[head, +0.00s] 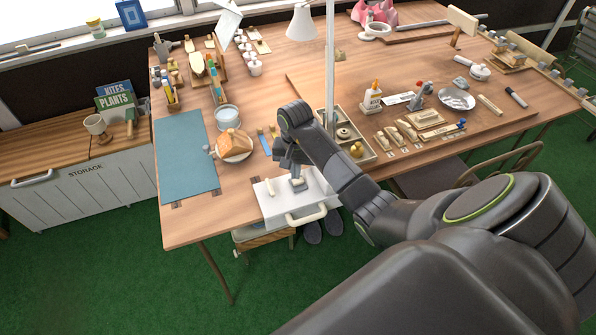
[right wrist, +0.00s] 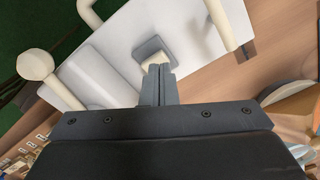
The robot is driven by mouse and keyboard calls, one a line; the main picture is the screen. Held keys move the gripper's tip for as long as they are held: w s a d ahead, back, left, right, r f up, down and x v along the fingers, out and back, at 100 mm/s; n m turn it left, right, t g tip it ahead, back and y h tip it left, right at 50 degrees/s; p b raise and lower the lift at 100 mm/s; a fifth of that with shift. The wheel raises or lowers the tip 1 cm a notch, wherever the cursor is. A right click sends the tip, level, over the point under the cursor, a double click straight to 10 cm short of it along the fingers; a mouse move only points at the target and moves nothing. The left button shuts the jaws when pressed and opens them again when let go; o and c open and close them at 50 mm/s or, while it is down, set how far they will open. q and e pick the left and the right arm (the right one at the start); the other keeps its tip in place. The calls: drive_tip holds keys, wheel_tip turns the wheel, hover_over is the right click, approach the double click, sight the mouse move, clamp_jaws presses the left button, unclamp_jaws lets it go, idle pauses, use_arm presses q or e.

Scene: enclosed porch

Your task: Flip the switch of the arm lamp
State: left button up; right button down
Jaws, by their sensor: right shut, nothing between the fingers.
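A white lamp shade (head: 301,22) hangs beside a pale upright pole (head: 330,60) at the back of the table. A white box (head: 272,206) with cream handles sits at the table's front edge. On its top is a small grey square with a cream rocker, like a switch (right wrist: 152,50). I cannot tell whether this box belongs to the lamp. My right gripper (head: 290,165) is over the box. In the right wrist view its shut, empty fingertips (right wrist: 159,70) are right at the rocker's near edge. Contact is unclear. My left gripper is out of view.
A plate with bread (head: 236,145) and a blue mat (head: 185,155) lie left of the gripper. A divided wooden tray (head: 371,157) stands just right of it, close to my forearm. Tools and a metal bowl (head: 457,98) lie further right.

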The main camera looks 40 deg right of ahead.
drive_tip(key=shift+r+p, duration=1.35)
drive_tip(key=shift+r, duration=1.25)
drive_tip(key=shift+a, duration=0.1)
